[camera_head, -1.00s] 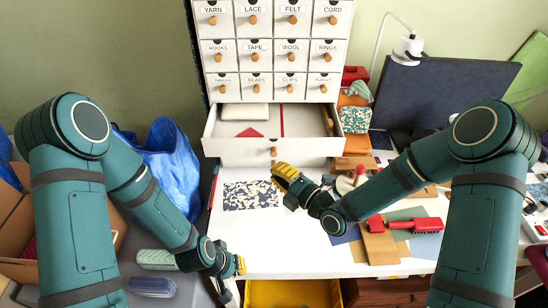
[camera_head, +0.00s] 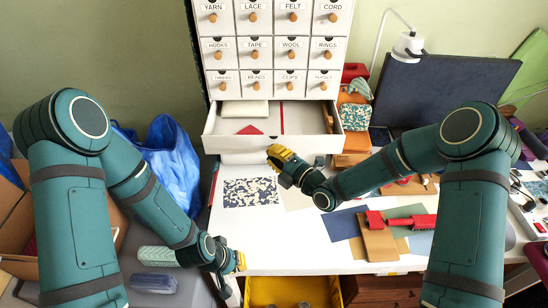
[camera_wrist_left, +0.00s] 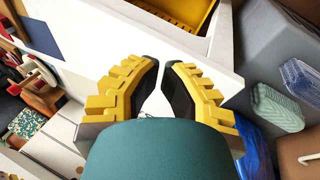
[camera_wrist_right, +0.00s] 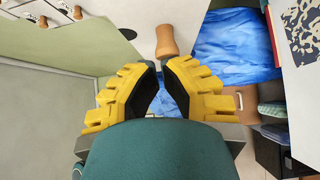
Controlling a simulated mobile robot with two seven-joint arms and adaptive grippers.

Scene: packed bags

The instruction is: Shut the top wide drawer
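The top wide drawer (camera_head: 225,146) is pulled out of the white cabinet, below the small labelled drawers. A red piece (camera_head: 249,130) and a pale block (camera_head: 244,110) lie inside it. My right gripper (camera_head: 274,155) is in front of the drawer's face and hides its knob in the head view. In the right wrist view the wooden knob (camera_wrist_right: 166,42) shows just beyond my open, empty fingers; contact is not visible. My left gripper (camera_head: 239,262) is low at the table's front left corner, away from the drawer. It is open and empty in the left wrist view (camera_wrist_left: 161,65).
The white table (camera_head: 270,235) holds a patterned sheet (camera_head: 251,191), coloured sheets and a red tool (camera_head: 420,221) at right. A yellow bin (camera_head: 295,291) sits below the front edge. A blue bag (camera_head: 165,158) stands left of the cabinet. The table's front left is clear.

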